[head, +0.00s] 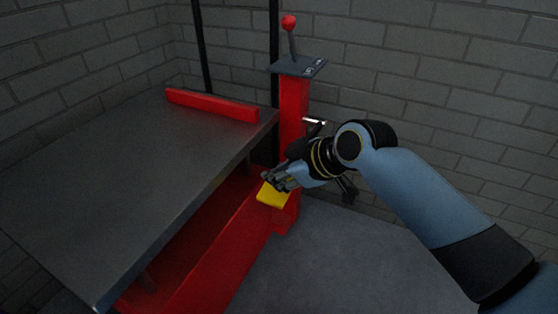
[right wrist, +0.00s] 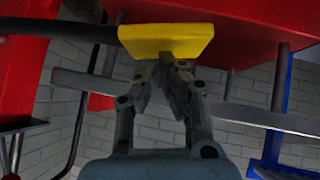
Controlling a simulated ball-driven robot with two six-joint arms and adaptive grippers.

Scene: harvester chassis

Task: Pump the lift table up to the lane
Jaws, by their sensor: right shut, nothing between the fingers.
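The lift table has a flat dark grey top (head: 120,165) over a red base (head: 205,265), at the left of the head view. A yellow pedal (head: 273,197) sits low beside the red post; it also shows in the right wrist view (right wrist: 165,42). My right gripper (head: 272,179) is shut and empty. Its fingertips (right wrist: 167,62) are right at the pedal's edge in both views; I cannot tell whether they touch. The fingers partly cover the pedal in the head view. My left gripper is not in view.
A red post (head: 292,105) carries a dark plate (head: 298,66) and a lever with a red knob (head: 289,22). A red bar (head: 212,105) lies along the table's far edge. Grey brick walls (head: 430,70) close off the back. The grey floor (head: 335,265) at front is clear.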

